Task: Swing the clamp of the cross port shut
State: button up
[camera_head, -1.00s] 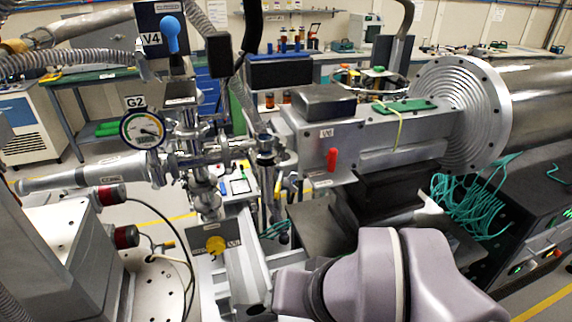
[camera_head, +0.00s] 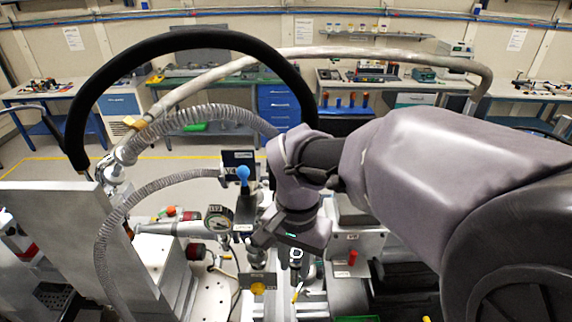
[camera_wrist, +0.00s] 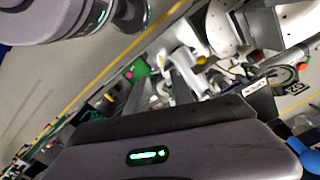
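The vacuum cross (camera_head: 257,252) stands low in the middle of the head view, beside the round gauge G2 (camera_head: 218,220) and below the blue-knobbed valve V4 (camera_head: 243,175). My gripper (camera_head: 268,236) points down over the right side of the cross and hides part of it. Its fingertips are not clear, so I cannot tell whether it is open or shut. I cannot make out the cross port's clamp. In the wrist view the gripper body fills the bottom, with the gauge (camera_wrist: 288,78) and blue knob (camera_wrist: 306,137) at the right.
A yellow knob (camera_head: 257,288) sits below the cross. A red handle (camera_head: 352,258) stands to the right. A grey corrugated hose (camera_head: 110,235) and a thick black hose (camera_head: 185,40) arch over the left side. Benches line the back wall, with open floor before them.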

aim_at(295, 296)
notch_tip(295, 296, down, 12)
jog(key=shift+w+d+f+b, duration=0.1)
jog(key=shift+d+f+b, duration=0.1)
jog(key=shift+b, duration=0.1)
jog(key=shift+a, duration=0.1)
grip_shut()
jog(key=shift+r, duration=0.1)
dwell(1.1)
